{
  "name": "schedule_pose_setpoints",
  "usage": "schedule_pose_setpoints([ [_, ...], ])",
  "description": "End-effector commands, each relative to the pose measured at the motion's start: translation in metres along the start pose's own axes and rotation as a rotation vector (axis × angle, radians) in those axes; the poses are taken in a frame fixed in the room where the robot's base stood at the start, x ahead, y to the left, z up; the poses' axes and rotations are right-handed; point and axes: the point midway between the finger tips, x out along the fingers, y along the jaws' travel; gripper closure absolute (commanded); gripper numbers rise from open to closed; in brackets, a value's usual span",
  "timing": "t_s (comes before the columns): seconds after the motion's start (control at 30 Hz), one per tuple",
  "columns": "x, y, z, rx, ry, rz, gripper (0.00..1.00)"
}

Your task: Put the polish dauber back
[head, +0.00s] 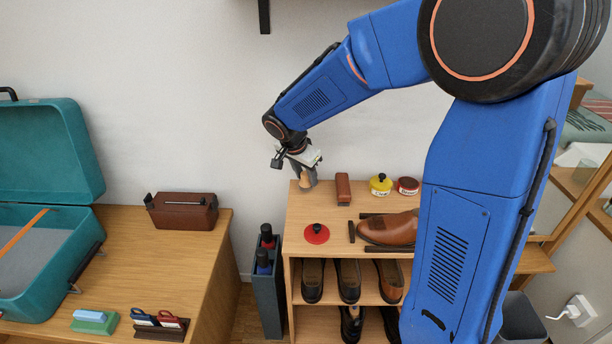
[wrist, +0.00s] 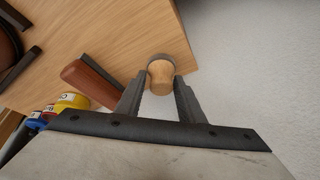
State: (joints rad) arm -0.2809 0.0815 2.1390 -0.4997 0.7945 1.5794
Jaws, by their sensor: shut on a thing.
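My gripper (head: 305,178) is shut on a small wooden-handled piece, which I take to be the polish dauber (head: 305,181). It is at the back left corner of the shoe rack's top (head: 300,212). In the wrist view the fingers (wrist: 160,95) hold the pale wooden handle of the dauber (wrist: 161,76) from both sides, with its grey-dark end pointing away from the gripper. I cannot tell whether that end touches the rack top or hangs just above it.
On the rack top are a red-brown block (head: 343,188), a yellow tin (head: 380,186), a dark red tin (head: 408,186), a red disc with a black knob (head: 317,234) and a brown shoe (head: 388,230) between dark strips. A dark bin (head: 268,290) stands left of the rack.

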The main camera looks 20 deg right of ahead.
Motion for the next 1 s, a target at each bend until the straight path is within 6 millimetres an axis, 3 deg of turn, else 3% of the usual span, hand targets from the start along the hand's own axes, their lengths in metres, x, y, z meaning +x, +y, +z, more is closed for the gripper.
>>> schedule_pose_setpoints([
  [0.1, 0.003, 0.0, 0.001, -0.001, 0.0, 0.0, 0.86],
  [0.13, 0.003, 0.0, 0.001, -0.001, 0.0, 0.0, 0.6],
  [0.2, 0.002, 0.0, 0.001, 0.0, 0.0, 0.0, 0.46],
  [0.63, -0.006, 0.0, 0.0, 0.0, 0.0, -0.002, 0.46],
  [1.0, -0.073, -0.001, 0.0, 0.0, 0.001, -0.004, 0.46],
])
